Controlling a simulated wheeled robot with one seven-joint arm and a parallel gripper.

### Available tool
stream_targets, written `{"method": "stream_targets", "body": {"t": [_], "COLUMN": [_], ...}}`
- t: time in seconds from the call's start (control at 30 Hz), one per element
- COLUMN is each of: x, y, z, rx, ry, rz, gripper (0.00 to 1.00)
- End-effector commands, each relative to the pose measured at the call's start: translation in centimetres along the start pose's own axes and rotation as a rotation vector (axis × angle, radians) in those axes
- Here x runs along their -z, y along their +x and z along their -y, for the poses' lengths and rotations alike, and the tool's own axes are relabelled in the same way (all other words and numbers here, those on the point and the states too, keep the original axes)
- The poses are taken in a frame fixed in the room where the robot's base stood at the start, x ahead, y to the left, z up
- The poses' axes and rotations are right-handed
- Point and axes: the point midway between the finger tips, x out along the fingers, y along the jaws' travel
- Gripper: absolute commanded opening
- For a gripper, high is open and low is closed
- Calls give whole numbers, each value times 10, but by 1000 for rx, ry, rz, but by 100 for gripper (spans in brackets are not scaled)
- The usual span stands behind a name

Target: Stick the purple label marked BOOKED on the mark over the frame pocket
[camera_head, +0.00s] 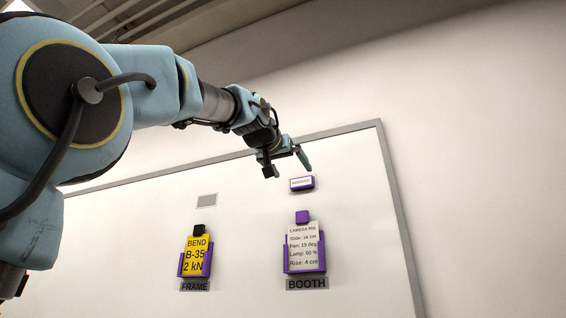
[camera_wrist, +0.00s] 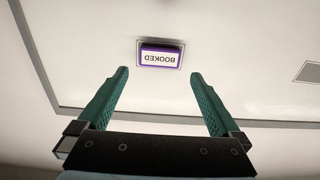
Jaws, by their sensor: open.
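The purple-edged label (camera_head: 302,184) marked BOOKED sits on the board above the BOOTH pocket. In the wrist view the label (camera_wrist: 161,58) reads upside down, with a pale patch around it. My gripper (camera_head: 287,167) is in front of the board near the label. In the wrist view my gripper (camera_wrist: 160,74) is open and empty, its teal fingers apart on either side below the label, not touching it. A bare grey mark (camera_head: 207,200) is above the purple FRAME pocket (camera_head: 208,263). A grey patch (camera_wrist: 309,72) shows at the wrist view's right edge.
The FRAME pocket holds a yellow card (camera_head: 195,254). The BOOTH pocket (camera_head: 321,254) holds a white card (camera_head: 302,248). A grey rim (camera_head: 388,165) edges the white board. The board between the two pockets is clear.

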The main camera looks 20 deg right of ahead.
Motion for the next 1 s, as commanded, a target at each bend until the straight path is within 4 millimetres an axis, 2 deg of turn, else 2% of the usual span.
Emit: {"method": "stream_targets", "body": {"t": [0.03, 0.2, 0.4, 0.6, 0.83, 1.0], "x": [5, 5, 2, 0, 0, 0], "y": [11, 41, 64, 72, 72, 72], "z": [0, 1, 0, 0, 0, 0], "rx": [-1, 0, 0, -1, -1, 0], "ry": [-1, -1, -1, 0, 0, 1], "rz": [3, 3, 2, 1, 0, 0], "gripper": [100, 100, 100, 100, 100, 81]}}
